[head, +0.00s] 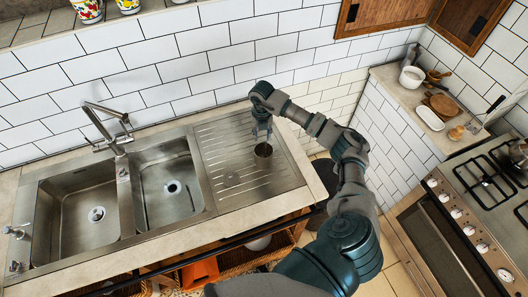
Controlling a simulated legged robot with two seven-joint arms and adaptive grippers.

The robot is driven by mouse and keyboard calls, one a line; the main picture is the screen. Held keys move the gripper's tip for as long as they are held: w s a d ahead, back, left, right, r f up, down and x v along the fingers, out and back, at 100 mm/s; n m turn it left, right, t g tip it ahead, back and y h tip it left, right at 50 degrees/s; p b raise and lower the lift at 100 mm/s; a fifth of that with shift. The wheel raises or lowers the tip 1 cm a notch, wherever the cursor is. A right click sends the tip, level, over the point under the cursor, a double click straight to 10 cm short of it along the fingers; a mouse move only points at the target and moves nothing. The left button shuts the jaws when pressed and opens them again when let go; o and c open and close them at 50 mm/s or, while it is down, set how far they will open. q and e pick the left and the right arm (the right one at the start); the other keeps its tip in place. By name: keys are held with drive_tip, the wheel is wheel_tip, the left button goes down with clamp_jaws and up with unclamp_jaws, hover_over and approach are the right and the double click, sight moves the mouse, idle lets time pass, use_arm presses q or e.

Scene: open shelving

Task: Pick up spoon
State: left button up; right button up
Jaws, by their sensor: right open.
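I cannot make out a spoon for sure. My right gripper (262,133) reaches over the steel drainboard (215,150), pointing down, with its fingers apart. A small dark round thing (264,150), perhaps a cup, is right below the fingertips. The gripper partly hides it, and I cannot tell whether a spoon is in it or whether the fingers touch it. My left gripper is not in view.
Two empty sink basins (80,215) with a tall faucet (110,130) lie to the left. A tiled wall stands behind. On the right counter are a white pot (412,76), a white dish (430,118) and a dark-headed utensil (490,108). A stove (480,190) stands nearby.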

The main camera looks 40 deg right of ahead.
sight(266, 142)
drive_tip(key=f, duration=0.2)
drive_tip(key=d+f+p, duration=0.1)
drive_tip(key=f, duration=0.2)
drive_tip(key=shift+s+d+f+p, duration=0.3)
drive_tip(key=shift+s+d, duration=0.05)
drive_tip(key=shift+d, duration=0.05)
drive_tip(key=shift+a, duration=0.15)
drive_tip(key=shift+c, duration=0.2)
drive_tip(key=shift+a+r, duration=0.2)
drive_tip(key=shift+a, duration=0.05)
clamp_jaws()
